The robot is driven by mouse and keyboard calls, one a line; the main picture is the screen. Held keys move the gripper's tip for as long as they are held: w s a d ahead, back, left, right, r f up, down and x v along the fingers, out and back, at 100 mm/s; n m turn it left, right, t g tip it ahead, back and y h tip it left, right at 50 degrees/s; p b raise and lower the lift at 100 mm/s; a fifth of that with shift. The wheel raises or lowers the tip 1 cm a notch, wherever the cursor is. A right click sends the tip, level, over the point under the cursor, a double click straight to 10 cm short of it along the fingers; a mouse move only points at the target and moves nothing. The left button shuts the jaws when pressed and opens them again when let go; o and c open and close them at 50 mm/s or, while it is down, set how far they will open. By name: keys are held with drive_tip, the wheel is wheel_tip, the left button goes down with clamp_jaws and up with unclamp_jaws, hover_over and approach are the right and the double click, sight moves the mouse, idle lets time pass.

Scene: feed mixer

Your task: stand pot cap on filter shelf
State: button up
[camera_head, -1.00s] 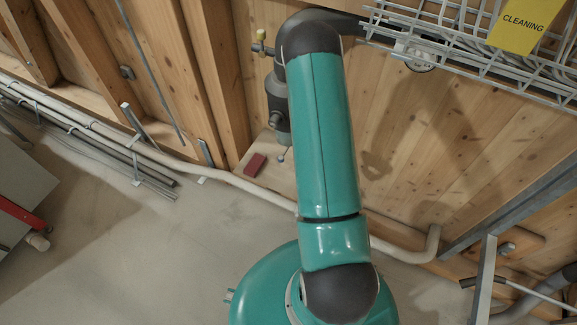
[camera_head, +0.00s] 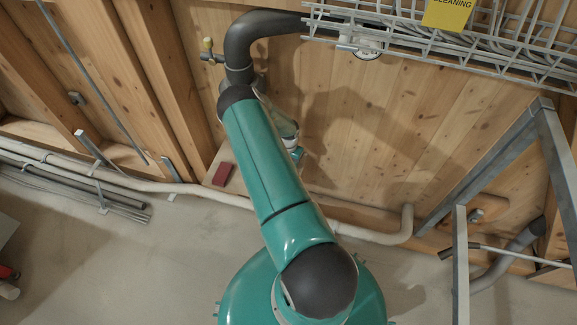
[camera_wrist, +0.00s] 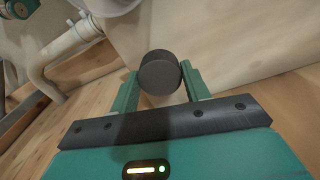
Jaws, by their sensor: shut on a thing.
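In the wrist view, my gripper (camera_wrist: 159,72) is shut on a dark grey, round cap (camera_wrist: 161,76), which I take to be the pot cap. Its flat round face points toward the wrist camera, and a green finger lies on each side of it. The cap is held clear, with a pale blurred surface behind it. In the head view, my teal arm hides most of the gripper, and the cap cannot be made out. I cannot pick out the filter shelf for certain in either view.
A wire cable tray (camera_head: 400,35) with a yellow sign (camera_head: 448,13) hangs at the top. A dark pipe (camera_head: 262,24) bends down behind my arm. A red block (camera_head: 223,174) lies on a ledge. A grey metal frame (camera_head: 482,165) stands at right. A pale pipe (camera_head: 365,236) runs low along the wall.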

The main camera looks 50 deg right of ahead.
drive_tip(key=shift+w+d+f, duration=0.1)
drive_tip(key=shift+w+f, duration=0.05)
drive_tip(key=shift+f, duration=1.55)
drive_tip(key=shift+f, duration=0.1)
drive_tip(key=o, duration=1.1)
wheel_tip(320, 180, up, 12)
drive_tip(key=shift+r, duration=0.15)
